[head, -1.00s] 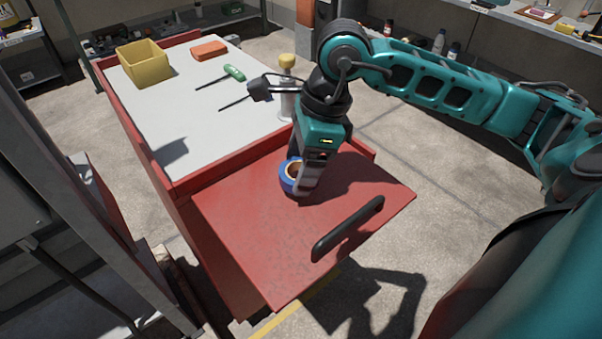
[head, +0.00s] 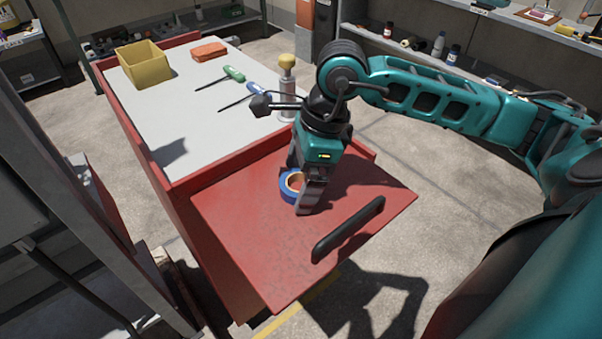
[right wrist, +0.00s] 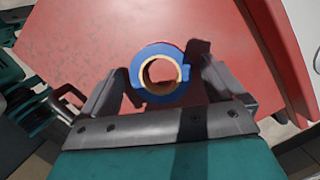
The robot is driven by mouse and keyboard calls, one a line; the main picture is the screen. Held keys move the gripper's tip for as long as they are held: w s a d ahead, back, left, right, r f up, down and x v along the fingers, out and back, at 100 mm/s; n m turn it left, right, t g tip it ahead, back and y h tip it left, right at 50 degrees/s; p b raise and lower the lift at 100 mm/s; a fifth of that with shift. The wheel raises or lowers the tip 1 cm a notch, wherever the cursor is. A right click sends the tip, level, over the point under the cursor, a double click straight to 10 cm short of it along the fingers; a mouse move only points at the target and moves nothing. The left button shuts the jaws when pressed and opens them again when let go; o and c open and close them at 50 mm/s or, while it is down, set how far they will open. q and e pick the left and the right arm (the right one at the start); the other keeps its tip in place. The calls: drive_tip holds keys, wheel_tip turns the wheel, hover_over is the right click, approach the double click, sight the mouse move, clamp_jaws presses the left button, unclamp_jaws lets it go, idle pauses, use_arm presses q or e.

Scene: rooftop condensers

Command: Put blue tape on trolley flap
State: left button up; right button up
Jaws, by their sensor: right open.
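The blue tape (head: 288,186) is a roll with a tan core. It lies flat on the red trolley flap (head: 245,230), near the edge by the trolley top. My right gripper (head: 303,200) is open over the flap, with its fingers around the roll. In the right wrist view, the blue tape (right wrist: 148,58) sits between the two spread fingers of my right gripper (right wrist: 160,85), with gaps beside it. Part of the roll is hidden behind a finger in the head view. My left gripper is not in view.
A black handle (head: 348,230) stands up from the flap. Shelves line the back.

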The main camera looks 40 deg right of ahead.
drive_tip(key=p+v, duration=0.1)
drive_tip(key=v, duration=1.1)
drive_tip(key=shift+r, duration=0.15)
